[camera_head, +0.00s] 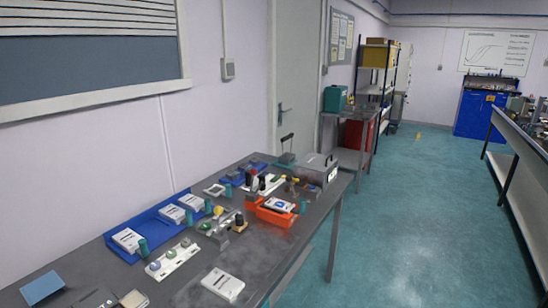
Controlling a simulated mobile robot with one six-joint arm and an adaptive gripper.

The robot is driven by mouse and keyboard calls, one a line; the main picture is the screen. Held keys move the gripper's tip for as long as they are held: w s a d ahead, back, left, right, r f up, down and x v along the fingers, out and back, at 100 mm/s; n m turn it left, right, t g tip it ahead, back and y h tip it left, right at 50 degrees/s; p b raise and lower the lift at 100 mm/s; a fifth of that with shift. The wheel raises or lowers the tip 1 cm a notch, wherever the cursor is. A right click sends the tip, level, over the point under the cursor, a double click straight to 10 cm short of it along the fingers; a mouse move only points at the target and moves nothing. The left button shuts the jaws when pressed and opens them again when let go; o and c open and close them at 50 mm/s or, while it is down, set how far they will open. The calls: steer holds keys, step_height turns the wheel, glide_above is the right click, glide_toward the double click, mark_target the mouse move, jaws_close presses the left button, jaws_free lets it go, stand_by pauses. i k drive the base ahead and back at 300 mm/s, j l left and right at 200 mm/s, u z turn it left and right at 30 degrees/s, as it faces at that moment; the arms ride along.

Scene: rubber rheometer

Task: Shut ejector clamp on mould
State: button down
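A grey workbench (185,292) runs along the wall at the left and carries many small items. I cannot tell for sure which is the ejector clamp or the mould. A small dark device with a raised handle (286,152) stands at the bench's far end. A cluster of small metal and green parts (216,228) with a yellow knob sits mid-bench. Another cluster with red and black parts (253,180) stands behind it. Whether any clamp is open or shut is too small to tell. My gripper is not in view.
An orange tray (273,217) and a grey box (317,170) stand on the bench. A blue tray (121,251) holds white packs; another white pack (223,284) lies near the front. Open teal floor (415,220) lies right of the bench, with another bench (520,150) beyond.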

mark_target(252, 172)
steer(key=i+l, duration=0.2)
steer(key=i, duration=0.25)
steer(key=i+l, duration=0.2)
steer(key=i, duration=0.25)
steer(key=i+l, duration=0.15)
steer(key=i, duration=0.3)
steer(key=i+j, duration=0.1)
steer(key=j, duration=0.25)
steer(key=i+j, duration=0.1)
steer(key=j, duration=0.25)
